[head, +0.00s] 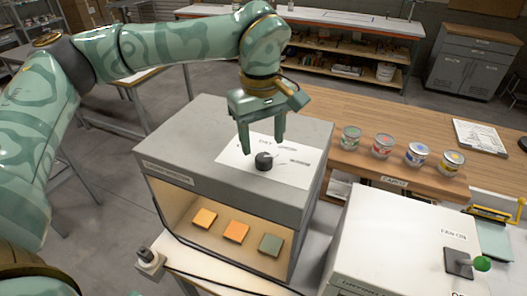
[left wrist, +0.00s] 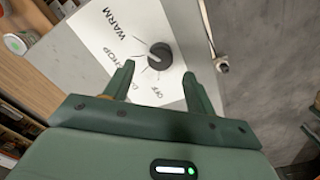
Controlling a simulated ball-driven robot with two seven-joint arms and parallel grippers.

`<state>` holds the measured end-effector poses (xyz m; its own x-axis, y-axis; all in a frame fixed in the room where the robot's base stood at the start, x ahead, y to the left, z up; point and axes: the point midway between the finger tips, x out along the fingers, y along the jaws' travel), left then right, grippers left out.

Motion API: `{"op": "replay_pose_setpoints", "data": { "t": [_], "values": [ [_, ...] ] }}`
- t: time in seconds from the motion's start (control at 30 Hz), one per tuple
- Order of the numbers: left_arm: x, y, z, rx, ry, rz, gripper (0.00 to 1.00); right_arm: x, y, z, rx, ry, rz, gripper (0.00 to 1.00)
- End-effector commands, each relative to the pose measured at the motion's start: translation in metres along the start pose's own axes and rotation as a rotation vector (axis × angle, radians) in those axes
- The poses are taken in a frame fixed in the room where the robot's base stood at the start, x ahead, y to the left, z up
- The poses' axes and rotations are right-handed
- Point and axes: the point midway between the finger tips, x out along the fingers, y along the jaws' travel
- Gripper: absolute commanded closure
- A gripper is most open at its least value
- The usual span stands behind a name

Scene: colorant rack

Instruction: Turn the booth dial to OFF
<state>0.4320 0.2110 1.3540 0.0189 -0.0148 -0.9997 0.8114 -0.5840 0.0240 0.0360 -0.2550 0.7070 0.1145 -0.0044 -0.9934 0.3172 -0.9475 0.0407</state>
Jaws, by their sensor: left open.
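The booth dial (head: 264,161) is a small black knob on a white label plate (head: 236,158) on top of the grey light booth (head: 180,130). The left wrist view shows the dial (left wrist: 160,54) with the words WARM, SHOP and OFF around it; another word is partly hidden by a finger. I cannot tell surely which word the dial points to. My left gripper (head: 262,145) points down over the dial, its two green fingers apart. In the left wrist view its fingertips (left wrist: 158,72) stand near the dial, with nothing between them. My right gripper is out of sight.
Orange and green sample tiles (head: 236,231) lie inside the lit booth. Several paint cans (head: 382,146) stand on the wooden bench to the right. A white box (head: 385,245) with a green-knobbed lever (head: 481,264) stands at the front right.

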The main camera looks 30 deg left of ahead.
Motion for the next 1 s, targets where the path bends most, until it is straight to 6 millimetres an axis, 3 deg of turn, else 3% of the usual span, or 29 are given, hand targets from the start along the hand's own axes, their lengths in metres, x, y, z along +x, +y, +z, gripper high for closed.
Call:
{"op": "replay_pose_setpoints", "data": {
  "t": [0.1,0.23,0.6,0.77,1.0],
  "values": [
    [0.023,-0.001,0.001,0.0,-0.003,-0.003,0.44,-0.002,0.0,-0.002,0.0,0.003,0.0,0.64],
    [0.037,0.0,0.0,-0.001,-0.001,-0.001,0.44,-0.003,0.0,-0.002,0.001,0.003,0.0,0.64],
    [0.045,0.0,0.0,0.0,0.0,0.001,0.44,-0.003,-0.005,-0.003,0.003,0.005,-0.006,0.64],
    [0.045,0.0,0.0,0.0,0.0,0.001,0.86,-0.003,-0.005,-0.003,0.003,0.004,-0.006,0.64],
    [0.044,0.0,0.0,-0.007,0.0,0.001,0.89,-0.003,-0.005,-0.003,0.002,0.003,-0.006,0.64]
  ]
}}
